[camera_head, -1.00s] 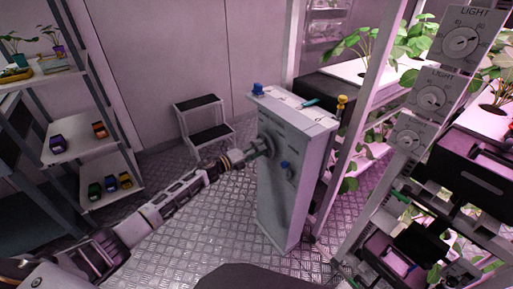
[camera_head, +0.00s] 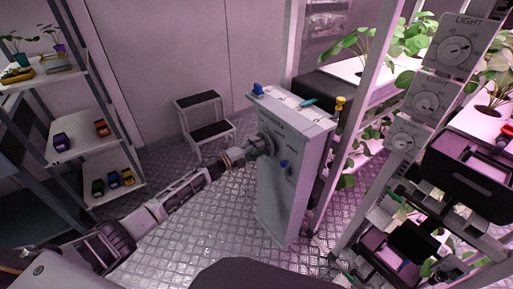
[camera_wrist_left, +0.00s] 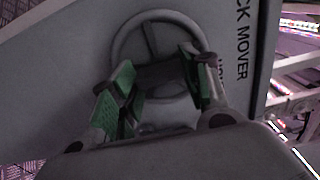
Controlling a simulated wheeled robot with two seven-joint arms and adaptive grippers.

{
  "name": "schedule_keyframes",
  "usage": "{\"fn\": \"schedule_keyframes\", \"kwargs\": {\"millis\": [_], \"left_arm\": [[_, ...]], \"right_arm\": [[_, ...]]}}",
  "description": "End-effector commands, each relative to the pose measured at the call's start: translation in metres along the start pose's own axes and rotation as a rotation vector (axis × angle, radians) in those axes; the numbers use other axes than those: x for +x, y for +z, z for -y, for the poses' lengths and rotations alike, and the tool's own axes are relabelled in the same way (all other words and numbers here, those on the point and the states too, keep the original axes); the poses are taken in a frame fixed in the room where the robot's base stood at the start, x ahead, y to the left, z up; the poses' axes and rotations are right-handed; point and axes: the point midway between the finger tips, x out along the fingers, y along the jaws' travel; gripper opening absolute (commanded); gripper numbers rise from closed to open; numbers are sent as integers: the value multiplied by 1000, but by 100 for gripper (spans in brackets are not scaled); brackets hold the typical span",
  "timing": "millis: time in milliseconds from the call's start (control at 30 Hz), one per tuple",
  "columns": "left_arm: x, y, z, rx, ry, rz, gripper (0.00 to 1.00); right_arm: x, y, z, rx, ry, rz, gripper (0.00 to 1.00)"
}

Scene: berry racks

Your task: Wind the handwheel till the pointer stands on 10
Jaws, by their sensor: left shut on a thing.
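The handwheel (camera_wrist_left: 190,20) is a grey ring with spokes on the side of a tall grey cabinet (camera_head: 285,195). Part of the lettering "CK MOVER" shows beside it in the left wrist view. In the head view the wheel (camera_head: 267,140) is partly hidden by my left gripper (camera_head: 257,149). In the left wrist view the green-padded fingers of this gripper (camera_wrist_left: 158,75) are shut on the handwheel; the exact contact is hard to see. I cannot make out the pointer or the number 10. My right gripper is not in view.
A blue knob (camera_head: 284,164) sits on the cabinet front. A step stool (camera_head: 205,120) stands behind. Shelves with toy cars (camera_head: 62,143) are at left. A plant rack with LIGHT dials (camera_head: 455,47) and black trays (camera_head: 470,180) is close at right. Metal floor (camera_head: 215,230) lies between.

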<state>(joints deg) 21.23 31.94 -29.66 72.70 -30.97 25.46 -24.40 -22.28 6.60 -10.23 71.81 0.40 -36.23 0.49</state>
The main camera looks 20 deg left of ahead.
Motion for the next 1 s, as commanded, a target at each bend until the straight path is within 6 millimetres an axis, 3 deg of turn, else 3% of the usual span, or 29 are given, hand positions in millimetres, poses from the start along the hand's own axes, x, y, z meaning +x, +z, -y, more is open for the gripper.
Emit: {"fn": "schedule_keyframes", "kwargs": {"millis": [567, 600, 733, 1000], "left_arm": [[-1, 1, -1, -25, 2, 2, 22], [-1, 1, -1, -25, 2, 2, 50], [0, 1, -1, -25, 2, 1, 67], [0, 0, 0, -24, 1, 1, 68]], "right_arm": [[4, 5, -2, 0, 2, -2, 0], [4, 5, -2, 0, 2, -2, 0], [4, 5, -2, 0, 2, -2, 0], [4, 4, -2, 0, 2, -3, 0]]}}
